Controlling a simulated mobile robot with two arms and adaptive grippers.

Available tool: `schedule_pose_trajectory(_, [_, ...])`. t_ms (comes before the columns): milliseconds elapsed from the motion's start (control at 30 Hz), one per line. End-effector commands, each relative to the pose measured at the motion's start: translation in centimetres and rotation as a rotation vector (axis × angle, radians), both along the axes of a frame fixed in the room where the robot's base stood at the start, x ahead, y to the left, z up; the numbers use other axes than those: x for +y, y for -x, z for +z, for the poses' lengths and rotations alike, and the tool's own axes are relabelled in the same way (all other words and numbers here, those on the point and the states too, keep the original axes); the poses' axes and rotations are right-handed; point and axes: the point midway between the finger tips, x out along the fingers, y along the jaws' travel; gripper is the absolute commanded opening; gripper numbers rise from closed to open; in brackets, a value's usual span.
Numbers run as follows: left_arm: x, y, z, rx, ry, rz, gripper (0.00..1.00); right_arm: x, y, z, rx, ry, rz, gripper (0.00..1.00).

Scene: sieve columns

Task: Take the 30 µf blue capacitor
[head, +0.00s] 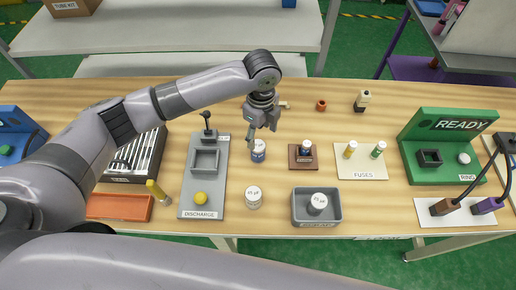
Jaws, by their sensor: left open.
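A blue capacitor (259,153) with a white top stands upright on the wooden table, just right of the discharge station. The print on it is too small to read surely. My left gripper (262,131) is open and empty, pointing down just above and slightly behind this capacitor. A white-topped capacitor (253,197) stands nearer the front edge. Another white-topped one (317,204) sits in a grey tray (298,217). A small blue part with a white top (305,147) stands on a brown pad (294,163). My right gripper is not in view.
The grey discharge station (190,190) with a yellow knob stands left of the capacitors. A fuses card (361,175) and the green READY stand (437,158) are to the right. An orange tray (120,206) lies at the left front. The table behind my gripper is mostly clear.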

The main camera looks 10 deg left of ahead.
Motion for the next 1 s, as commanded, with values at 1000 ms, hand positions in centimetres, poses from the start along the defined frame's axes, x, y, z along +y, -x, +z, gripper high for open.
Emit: schedule_pose_trajectory(1000, [0.4,0.7,-8.0,-0.001,-0.001,-0.001,0.56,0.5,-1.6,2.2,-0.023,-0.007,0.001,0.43])
